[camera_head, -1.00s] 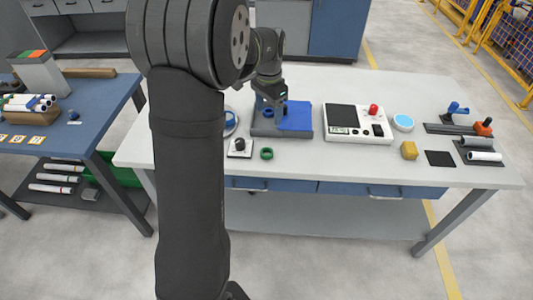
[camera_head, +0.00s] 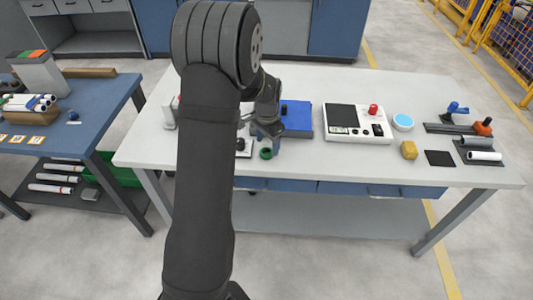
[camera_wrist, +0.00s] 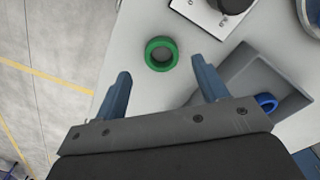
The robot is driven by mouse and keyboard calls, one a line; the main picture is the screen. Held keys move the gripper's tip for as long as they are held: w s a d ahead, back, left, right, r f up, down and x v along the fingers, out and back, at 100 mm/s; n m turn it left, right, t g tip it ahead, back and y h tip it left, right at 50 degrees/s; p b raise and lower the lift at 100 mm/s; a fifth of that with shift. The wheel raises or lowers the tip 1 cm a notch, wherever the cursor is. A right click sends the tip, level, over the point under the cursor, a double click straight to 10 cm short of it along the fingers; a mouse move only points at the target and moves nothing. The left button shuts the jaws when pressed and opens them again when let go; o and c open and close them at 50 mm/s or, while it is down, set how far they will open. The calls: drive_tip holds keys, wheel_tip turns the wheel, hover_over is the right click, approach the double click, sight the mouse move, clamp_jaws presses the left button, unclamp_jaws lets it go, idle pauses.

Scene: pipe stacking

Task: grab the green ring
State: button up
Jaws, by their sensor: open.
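The green ring (camera_head: 266,153) lies flat on the white table (camera_head: 330,164) near its front edge. In the wrist view the green ring (camera_wrist: 161,54) shows whole, just beyond the gap between the fingertips, with a dark hollow in its middle. My gripper (camera_wrist: 162,72) is open and empty, its two blue fingers spread wide on either side of the ring's line. In the head view my gripper (camera_head: 272,140) is over the table, close to the ring. Its height above the ring is hard to judge.
A grey and blue tray (camera_head: 297,118) stands behind the ring, with a blue ring (camera_wrist: 266,102) in its grey part. A small white block with a black knob (camera_head: 243,147) is left of the ring.

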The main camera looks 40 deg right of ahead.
sight(266, 148)
wheel_tip(266, 148, down, 4)
drive_tip(key=shift+w+r, duration=0.1)
drive_tip(key=c, duration=1)
drive_tip(key=shift+c, duration=0.2)
drive_tip(key=shift+r, duration=0.1)
